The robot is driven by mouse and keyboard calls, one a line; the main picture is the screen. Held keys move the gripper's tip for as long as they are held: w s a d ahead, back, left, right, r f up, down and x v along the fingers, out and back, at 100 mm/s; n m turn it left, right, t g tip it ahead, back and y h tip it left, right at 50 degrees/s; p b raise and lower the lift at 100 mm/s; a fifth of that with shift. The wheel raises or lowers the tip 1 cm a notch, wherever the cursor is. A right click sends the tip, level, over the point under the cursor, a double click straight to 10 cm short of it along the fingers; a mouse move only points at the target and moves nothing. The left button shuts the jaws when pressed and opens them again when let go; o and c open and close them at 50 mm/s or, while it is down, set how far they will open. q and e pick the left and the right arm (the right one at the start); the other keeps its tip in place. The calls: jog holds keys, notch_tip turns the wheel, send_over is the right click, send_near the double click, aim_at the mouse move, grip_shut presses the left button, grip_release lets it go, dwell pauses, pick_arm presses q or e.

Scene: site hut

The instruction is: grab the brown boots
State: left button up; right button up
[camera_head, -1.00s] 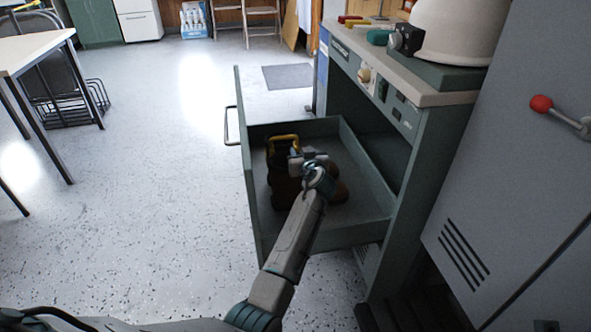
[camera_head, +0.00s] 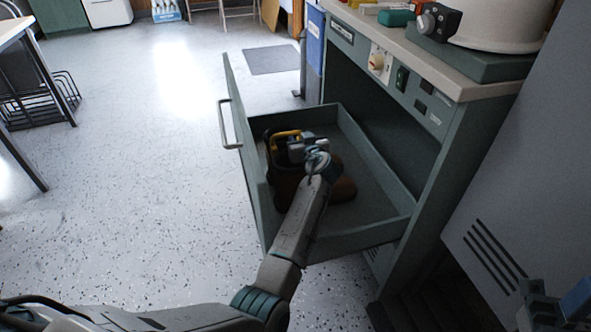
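The brown boots (camera_head: 343,189) are inside the pulled-out green drawer (camera_head: 385,197). They are partly hidden behind my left wrist and forearm. A yellow loop or trim (camera_head: 284,134) shows at their upper left. My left gripper (camera_head: 290,150) is over the boots, at their top beside the yellow part. Its fingers are hidden or too small to show whether they are open, shut or touching the boots. What looks like part of my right gripper (camera_head: 560,306) shows at the lower right corner, away from the boots and cut off by the edge.
The drawer belongs to a green workbench cabinet (camera_head: 413,118) with a pale top. A grey locker (camera_head: 525,190) stands close on the right. The speckled floor to the left is clear, with a table (camera_head: 18,28) beyond.

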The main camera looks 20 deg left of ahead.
pick_arm(q)
grip_shut()
dwell(1.3)
jog(key=shift+r, duration=0.2)
